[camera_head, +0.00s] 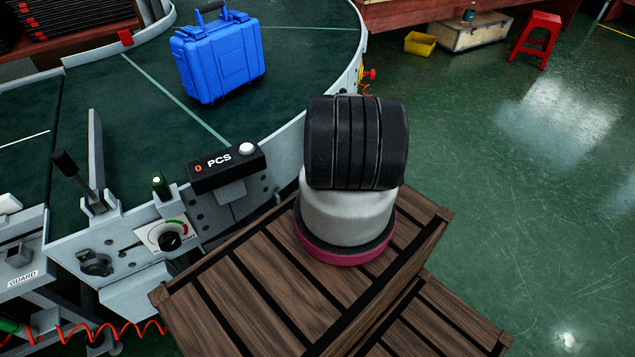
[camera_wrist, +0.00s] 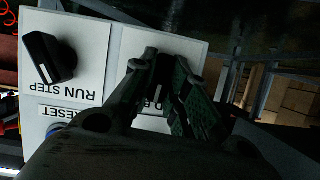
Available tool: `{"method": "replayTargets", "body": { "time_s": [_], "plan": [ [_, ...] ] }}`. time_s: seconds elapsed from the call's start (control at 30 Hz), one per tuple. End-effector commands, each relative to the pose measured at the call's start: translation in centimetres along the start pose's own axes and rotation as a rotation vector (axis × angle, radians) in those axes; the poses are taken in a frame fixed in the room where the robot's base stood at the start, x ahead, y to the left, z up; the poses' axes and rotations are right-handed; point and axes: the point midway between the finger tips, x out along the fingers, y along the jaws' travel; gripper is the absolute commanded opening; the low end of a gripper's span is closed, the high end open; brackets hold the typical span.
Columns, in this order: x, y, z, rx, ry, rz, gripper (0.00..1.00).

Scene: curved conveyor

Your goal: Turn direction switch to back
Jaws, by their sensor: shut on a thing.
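In the wrist view my gripper (camera_wrist: 164,68) reaches over a white control panel (camera_wrist: 140,45) with its two dark fingers close together. The fingers are shut on a small dark switch (camera_wrist: 160,90), which looks like the direction switch. A short pale mark shows on it. Most of the switch and its label are hidden by the fingers; only a few letters show. Which way the switch is turned I cannot tell. The head view does not show my gripper or this switch.
A black RUN STEP knob (camera_wrist: 48,60) sits left of my gripper, with a partly covered RESET label (camera_wrist: 62,112) below. In the head view a blue case (camera_head: 220,60) stands on the curved conveyor (camera_head: 110,90). A PCS counter (camera_head: 226,166) is fixed to its edge.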

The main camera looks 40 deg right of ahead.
Motion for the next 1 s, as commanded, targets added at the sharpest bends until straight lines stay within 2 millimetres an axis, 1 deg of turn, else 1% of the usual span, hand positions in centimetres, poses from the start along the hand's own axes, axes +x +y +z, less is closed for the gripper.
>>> {"method": "replayTargets", "body": {
  "time_s": [0.2,0.5,0.73,1.0],
  "plan": [
    [-0.09,0.18,0.1,0.172,-0.001,-0.068,0.0],
    [-0.02,0.22,0.09,0.34,-0.001,-0.14,0.0],
    [-0.02,0.21,0.13,0.405,-0.001,-0.166,0.0],
    [-0.01,0.2,0.13,0.424,-0.001,-0.174,0.0]
  ]
}}
